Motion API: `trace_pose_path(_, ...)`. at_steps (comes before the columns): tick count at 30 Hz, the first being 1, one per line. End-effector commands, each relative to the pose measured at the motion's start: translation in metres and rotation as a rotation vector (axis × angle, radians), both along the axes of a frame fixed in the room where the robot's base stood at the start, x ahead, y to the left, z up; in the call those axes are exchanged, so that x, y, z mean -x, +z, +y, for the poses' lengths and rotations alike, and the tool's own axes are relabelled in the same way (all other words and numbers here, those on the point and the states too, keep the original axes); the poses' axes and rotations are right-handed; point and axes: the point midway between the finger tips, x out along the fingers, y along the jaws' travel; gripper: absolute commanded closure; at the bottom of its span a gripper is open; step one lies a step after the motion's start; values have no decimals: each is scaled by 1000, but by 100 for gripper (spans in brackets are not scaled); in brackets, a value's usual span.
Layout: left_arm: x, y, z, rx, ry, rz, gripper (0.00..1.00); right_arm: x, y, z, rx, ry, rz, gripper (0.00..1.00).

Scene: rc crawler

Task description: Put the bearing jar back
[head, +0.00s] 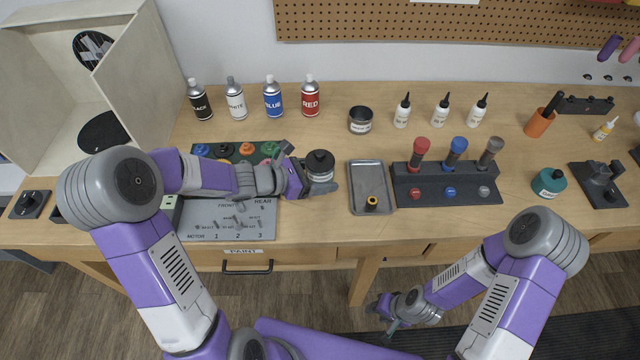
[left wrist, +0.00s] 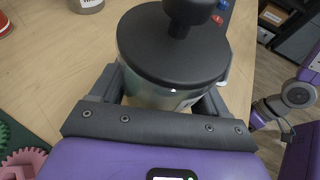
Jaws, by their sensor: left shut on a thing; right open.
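The bearing jar (head: 320,162), a clear jar with a black knobbed lid, is held upright in my left gripper (head: 316,186), left of the metal tray. In the left wrist view the jar (left wrist: 172,45) fills the space between the fingers of the left gripper (left wrist: 160,98), which are shut on its sides. Its lid is on, and its contents are mostly hidden. I cannot tell whether its base touches the table. My right gripper (head: 386,316) is open and empty, low in front of the table's edge.
The metal tray (head: 357,182) holds a small yellow-and-black part (head: 371,203). A dark-topped cup (head: 361,119) stands behind it, beside several white bottles. A dark rack (head: 445,195) with coloured-top tools is at right. Several spray cans stand at back left. Bare wood lies between cans and cup.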

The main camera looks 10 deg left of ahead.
Motion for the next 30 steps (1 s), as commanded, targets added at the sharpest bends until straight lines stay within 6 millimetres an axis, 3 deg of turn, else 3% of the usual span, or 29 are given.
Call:
trace_pose_path(1,0,-12,0,3,0,4,64,0,-6,0,0,0,0,57)
trace_pose_path(5,0,-26,0,2,0,2,64,0,-11,0,0,0,0,57)
trace_pose_path(18,0,-31,0,1,0,0,64,0,-15,0,0,0,0,57)
trace_pose_path(19,0,-31,0,0,1,2,20,0,-14,0,0,0,0,57)
trace_pose_path(23,0,-30,0,0,1,2,0,0,-13,0,0,0,0,57)
trace_pose_path(30,0,-30,0,0,1,2,0,0,-13,0,0,0,0,57)
